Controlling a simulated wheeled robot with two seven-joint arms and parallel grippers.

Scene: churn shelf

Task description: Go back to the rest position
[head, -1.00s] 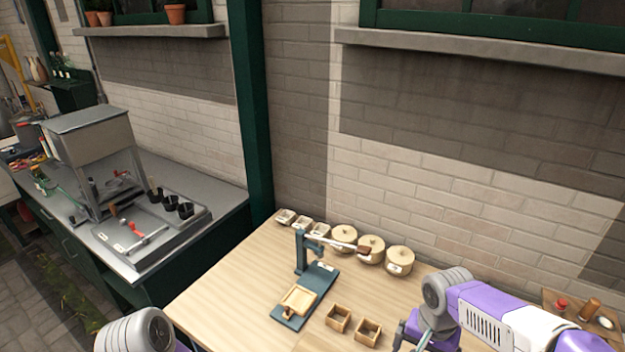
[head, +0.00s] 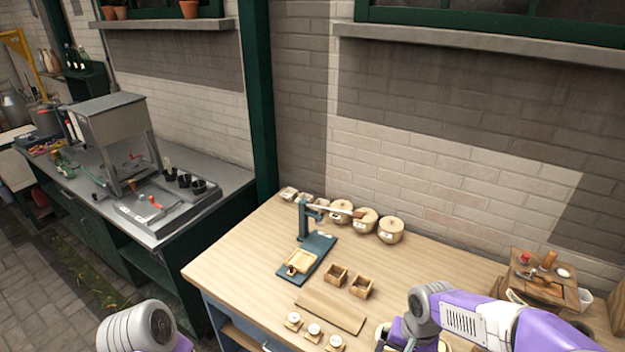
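My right arm comes in at the lower right over the wooden table (head: 245,255). My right gripper (head: 397,338) is cut off by the bottom edge, so I cannot see whether its fingers are open or shut, or whether it holds anything. My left arm shows only as a rounded grey and purple joint at the lower left. My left gripper is out of view.
A blue press (head: 318,243) with a wooden mould stands mid-table, with several round lidded pots (head: 390,230) behind it. Two small wooden boxes (head: 335,275), a board (head: 331,311) and small round-topped pieces (head: 314,331) lie in front. A wooden tray (head: 520,285) is at right.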

